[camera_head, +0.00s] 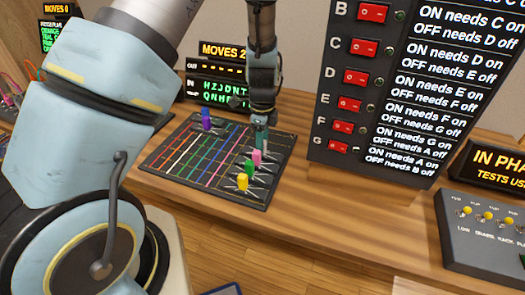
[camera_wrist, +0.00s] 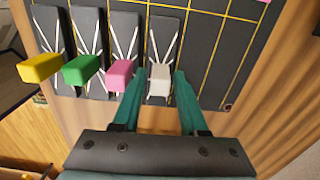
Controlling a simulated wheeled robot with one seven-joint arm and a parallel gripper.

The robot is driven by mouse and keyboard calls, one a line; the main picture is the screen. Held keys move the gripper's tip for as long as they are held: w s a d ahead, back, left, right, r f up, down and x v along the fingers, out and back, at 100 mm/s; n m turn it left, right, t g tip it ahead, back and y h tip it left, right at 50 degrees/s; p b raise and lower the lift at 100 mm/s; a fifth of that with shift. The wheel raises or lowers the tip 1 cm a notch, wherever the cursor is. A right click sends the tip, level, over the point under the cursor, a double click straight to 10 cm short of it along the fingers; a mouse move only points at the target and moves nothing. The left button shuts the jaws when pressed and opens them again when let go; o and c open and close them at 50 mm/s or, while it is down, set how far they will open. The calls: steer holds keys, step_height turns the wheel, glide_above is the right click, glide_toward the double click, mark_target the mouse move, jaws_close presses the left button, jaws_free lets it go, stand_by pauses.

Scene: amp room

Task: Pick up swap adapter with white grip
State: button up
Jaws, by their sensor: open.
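The swap adapter with the white grip (camera_wrist: 159,79) stands on the dark board at the right end of a row of adapters in the wrist view. My gripper (camera_wrist: 160,77) is open, with one teal finger on each side of the white grip. I cannot tell whether either finger touches it. In the head view my gripper (camera_head: 261,140) is low over the board's right side and hides the white grip there.
Pink (camera_wrist: 121,76), green (camera_wrist: 80,70) and yellow (camera_wrist: 41,67) grips stand to the left, the pink close to my left finger. The gridded board (camera_head: 172,169) also holds a purple grip (camera_head: 206,118). A switch panel (camera_head: 375,90) rises to the right.

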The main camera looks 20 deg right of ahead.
jaws_close()
stand_by(0.3)
steer(key=shift+r, duration=0.15)
stand_by(0.3)
